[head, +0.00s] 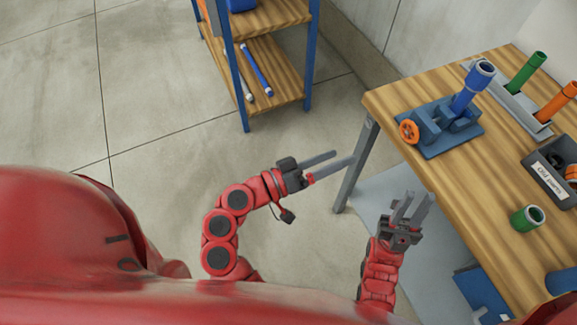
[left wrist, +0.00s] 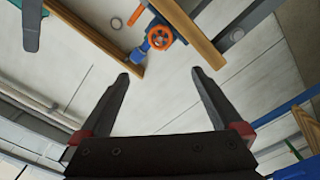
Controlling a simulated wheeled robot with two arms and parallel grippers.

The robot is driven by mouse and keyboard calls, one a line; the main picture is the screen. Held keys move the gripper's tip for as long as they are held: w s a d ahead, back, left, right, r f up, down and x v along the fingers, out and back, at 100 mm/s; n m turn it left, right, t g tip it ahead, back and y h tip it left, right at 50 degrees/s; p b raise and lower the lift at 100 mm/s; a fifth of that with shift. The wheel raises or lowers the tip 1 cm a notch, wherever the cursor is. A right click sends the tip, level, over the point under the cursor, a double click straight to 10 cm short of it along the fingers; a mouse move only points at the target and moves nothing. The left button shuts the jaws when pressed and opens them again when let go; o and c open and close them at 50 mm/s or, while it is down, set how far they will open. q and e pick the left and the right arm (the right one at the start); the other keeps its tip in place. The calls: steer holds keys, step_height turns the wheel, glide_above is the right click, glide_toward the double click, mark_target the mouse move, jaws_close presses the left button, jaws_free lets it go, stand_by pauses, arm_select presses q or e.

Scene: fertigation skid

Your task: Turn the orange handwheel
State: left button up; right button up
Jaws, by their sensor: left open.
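The orange handwheel (head: 408,131) is on the left end of a blue vise-like fixture (head: 445,125) on the wooden table, facing the table's left edge. In the left wrist view the handwheel (left wrist: 161,38) shows beyond the fingertips, roughly centred between them. My left gripper (head: 345,157) is open and empty, left of the table edge and apart from the handwheel. Its spread fingers fill the lower part of the left wrist view (left wrist: 160,77). My right gripper (head: 419,196) is also open and empty, near the table's left edge, below the handwheel in the picture.
The wooden table (head: 470,190) also holds a rack with green (head: 526,72) and orange (head: 556,101) tubes, a dark labelled bin (head: 548,178) and a green cup (head: 526,218). A blue-framed shelf (head: 262,75) stands at the back. Floor between shelf and table is clear.

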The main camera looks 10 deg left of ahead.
arm_select(q)
steer(key=b+v, duration=0.1)
steer(key=v, duration=1.6)
steer(key=shift+a+b, duration=0.15)
steer(key=shift+b, duration=0.2)
steer(key=shift+s, duration=0.15)
